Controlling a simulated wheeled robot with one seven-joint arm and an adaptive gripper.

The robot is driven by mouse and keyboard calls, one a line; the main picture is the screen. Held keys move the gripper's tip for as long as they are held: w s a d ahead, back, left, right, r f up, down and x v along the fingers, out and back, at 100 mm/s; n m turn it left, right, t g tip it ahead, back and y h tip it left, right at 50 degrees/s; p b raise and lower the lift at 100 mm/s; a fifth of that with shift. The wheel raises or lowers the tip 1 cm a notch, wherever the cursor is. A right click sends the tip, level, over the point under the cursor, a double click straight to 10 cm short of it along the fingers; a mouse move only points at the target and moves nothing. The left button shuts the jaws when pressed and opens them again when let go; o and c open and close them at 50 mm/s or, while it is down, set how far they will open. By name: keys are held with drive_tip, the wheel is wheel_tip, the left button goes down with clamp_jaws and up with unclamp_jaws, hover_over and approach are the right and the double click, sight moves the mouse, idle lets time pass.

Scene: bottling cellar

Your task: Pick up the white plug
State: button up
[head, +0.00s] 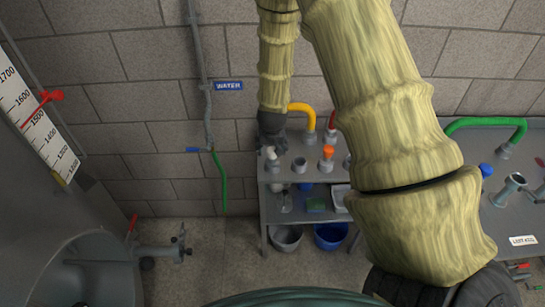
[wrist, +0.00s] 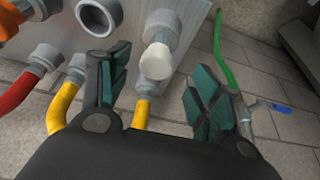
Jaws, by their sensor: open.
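The white plug (wrist: 156,62) shows in the wrist view as a pale, rounded piece on a grey fitting on the bench top (wrist: 190,22). It appears in the gap between my fingertips, with clear space on both sides. My gripper (wrist: 158,68) is open and empty, its dark green finger pads spread apart. In the head view my gripper (head: 269,140) hangs over the left end of the grey bench (head: 265,200), and the white plug (head: 271,154) shows just below it, partly hidden.
An orange plug (head: 327,152) and a yellow bent pipe (head: 303,110) stand to the right on the bench. A green hose (head: 221,180) hangs on the wall to the left. A grey bucket (head: 286,238) and a blue bucket (head: 330,235) stand below. A large tank (head: 60,220) is at left.

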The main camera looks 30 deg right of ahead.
sight(272, 158)
drive_tip(key=shift+w+d+f+p, duration=0.25)
drive_tip(key=shift+d+f+p, duration=0.05)
drive_tip(key=shift+f+p, duration=0.3)
drive_tip(key=shift+p+x, duration=0.6)
drive_tip(key=shift+x, duration=1.4)
drive_tip(key=shift+d, duration=0.1)
drive_tip(key=shift+r, duration=0.1)
drive_tip(key=c, duration=1.1)
